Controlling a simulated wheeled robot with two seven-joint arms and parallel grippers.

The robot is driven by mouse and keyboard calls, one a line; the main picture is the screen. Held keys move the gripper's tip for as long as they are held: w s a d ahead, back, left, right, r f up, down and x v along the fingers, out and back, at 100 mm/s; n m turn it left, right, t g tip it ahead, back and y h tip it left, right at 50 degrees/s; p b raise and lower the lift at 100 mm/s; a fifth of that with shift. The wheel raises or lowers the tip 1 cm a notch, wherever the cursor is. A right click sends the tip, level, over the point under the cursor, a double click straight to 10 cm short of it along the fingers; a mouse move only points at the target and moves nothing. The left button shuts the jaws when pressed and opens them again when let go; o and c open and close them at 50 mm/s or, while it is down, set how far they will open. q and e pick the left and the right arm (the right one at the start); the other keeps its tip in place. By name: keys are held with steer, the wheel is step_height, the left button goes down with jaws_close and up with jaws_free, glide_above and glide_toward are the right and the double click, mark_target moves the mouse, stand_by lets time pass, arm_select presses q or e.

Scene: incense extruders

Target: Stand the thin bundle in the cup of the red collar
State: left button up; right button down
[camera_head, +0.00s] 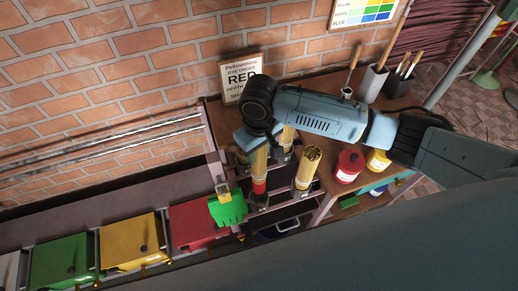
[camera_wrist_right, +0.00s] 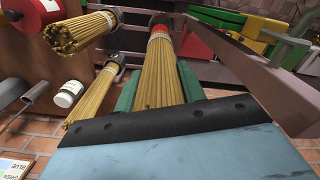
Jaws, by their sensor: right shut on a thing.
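My right gripper (camera_head: 260,148) comes in from the upper right and is shut on a thin tan bundle (camera_head: 260,164). In the right wrist view the bundle (camera_wrist_right: 161,75) runs between the green fingers. Its far end is at the red collar (camera_wrist_right: 160,30), with a dark cup at its end. In the head view the red collar (camera_head: 259,187) is directly below the gripper, and the bundle looks upright and in line with it. How deep the bundle sits in the cup is hidden. My left gripper is not in view.
A thicker bundle (camera_head: 305,170) stands close to the right, and another bundle (camera_head: 287,137) stands behind.

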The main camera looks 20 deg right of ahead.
steer(key=shift+r, duration=3)
